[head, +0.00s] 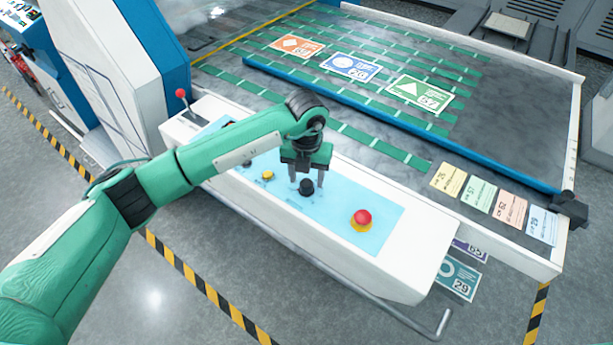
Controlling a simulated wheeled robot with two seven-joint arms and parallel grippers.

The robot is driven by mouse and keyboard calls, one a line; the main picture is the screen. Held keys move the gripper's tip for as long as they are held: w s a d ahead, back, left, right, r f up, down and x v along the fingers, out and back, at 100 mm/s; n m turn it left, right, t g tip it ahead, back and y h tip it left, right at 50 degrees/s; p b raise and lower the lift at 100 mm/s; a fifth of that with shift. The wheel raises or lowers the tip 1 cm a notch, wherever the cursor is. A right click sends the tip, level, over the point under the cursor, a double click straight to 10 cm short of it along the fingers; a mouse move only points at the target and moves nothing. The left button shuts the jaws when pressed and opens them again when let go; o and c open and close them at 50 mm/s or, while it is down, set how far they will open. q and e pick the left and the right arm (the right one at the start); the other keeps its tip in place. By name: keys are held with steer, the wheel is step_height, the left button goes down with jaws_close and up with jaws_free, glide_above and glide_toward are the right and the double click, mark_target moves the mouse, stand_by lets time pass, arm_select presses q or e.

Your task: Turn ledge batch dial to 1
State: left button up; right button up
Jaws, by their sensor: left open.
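A black dial (306,187) sits on the light-blue panel (375,212) on top of the white ledge (432,245). My left gripper (306,183) points down over this dial, with one finger on each side of it. The fingers are apart, and I cannot tell whether they touch the dial. The dial's setting and any numbers around it are too small to read. My right gripper is not in view.
A red emergency button (361,217) is right of the dial, and a yellow button (267,175) is left. A red-knobbed lever (181,94) stands at the ledge's left end. Behind lies a conveyor bed with cards, including a green triangle card (420,93).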

arm_select(q)
steer(key=shift+f, duration=0.9)
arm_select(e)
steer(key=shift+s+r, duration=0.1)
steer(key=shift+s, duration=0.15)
arm_select(q)
steer(key=shift+c, duration=0.4)
steer(key=c, duration=0.9)
steer(key=shift+f+m+b, duration=0.1)
steer(key=shift+m+b, duration=0.3)
steer(key=shift+b, duration=0.05)
steer(key=m+b, duration=0.4)
steer(key=b, duration=0.1)
steer(key=shift+m+b, duration=0.3)
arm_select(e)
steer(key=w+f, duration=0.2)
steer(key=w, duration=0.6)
arm_select(q)
steer(key=shift+m+b, duration=1.2)
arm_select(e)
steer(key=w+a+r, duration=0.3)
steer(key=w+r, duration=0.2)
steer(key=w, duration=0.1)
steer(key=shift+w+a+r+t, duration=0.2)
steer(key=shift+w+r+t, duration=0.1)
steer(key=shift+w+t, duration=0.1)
